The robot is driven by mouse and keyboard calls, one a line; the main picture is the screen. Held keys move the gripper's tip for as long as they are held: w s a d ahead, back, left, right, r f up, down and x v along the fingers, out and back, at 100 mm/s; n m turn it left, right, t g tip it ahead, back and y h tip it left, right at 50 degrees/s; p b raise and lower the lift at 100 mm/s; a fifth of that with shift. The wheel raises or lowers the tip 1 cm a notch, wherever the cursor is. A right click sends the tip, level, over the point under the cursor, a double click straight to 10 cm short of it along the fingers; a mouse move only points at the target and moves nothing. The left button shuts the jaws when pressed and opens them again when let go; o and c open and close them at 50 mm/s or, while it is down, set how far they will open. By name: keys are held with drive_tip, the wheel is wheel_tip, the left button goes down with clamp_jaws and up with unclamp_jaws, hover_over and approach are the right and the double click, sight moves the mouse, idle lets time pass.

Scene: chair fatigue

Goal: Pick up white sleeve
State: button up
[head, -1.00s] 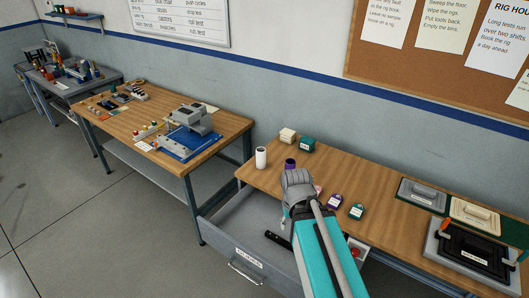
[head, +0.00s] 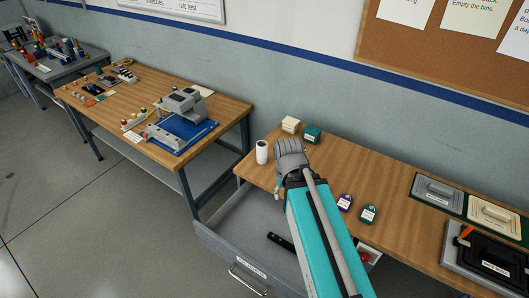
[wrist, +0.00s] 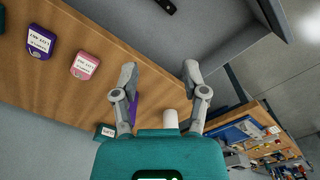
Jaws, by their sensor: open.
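The white sleeve (head: 262,152) is an upright white cylinder with a dark opening on top, near the left end of the wooden bench. My gripper (head: 291,158) is just right of it in the head view, apart from it. In the wrist view my gripper (wrist: 160,74) has its two fingers spread with nothing between the tips. The white sleeve (wrist: 171,122) shows there beyond the fingers, close to my gripper's body, its lower part hidden. A purple object (wrist: 134,107) is partly hidden behind the left finger.
A cream block (head: 291,124) and a teal block (head: 312,134) stand behind the sleeve. Purple (head: 345,202) and teal (head: 369,214) labelled blocks lie to the right. An open drawer (head: 247,268) holding a black object juts out in front. A second bench (head: 225,108) stands left.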

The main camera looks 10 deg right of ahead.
drive_tip(key=shift+a, duration=0.2)
drive_tip(key=o, duration=0.6)
drive_tip(key=shift+w+f, duration=0.25)
drive_tip(key=shift+w, duration=0.1)
drive_tip(key=w+f+m+t+h+b, duration=0.1)
drive_tip(key=w+f+m+h+b, duration=0.1)
drive_tip(key=w+f+h+b, duration=0.1)
drive_tip(key=w+b, duration=0.1)
drive_tip(key=w, duration=0.1)
drive_tip(key=shift+w+a+f+b, duration=0.2)
drive_tip(key=shift+w+f+b, duration=0.1)
drive_tip(key=shift+w+b, duration=0.1)
drive_tip(key=m+t+h+b, duration=0.7)
drive_tip(key=t+b, duration=0.2)
drive_tip(key=b, duration=0.3)
approach(258, 149)
drive_tip(key=r, duration=0.1)
drive_tip(key=shift+s+a+r, duration=0.25)
drive_tip(key=shift+s+a, duration=0.15)
drive_tip(key=shift+s, duration=0.05)
drive_tip(key=shift+g, duration=0.3)
drive_tip(key=shift+b+x, duration=1.65)
drive_tip(key=shift+x, duration=2.65)
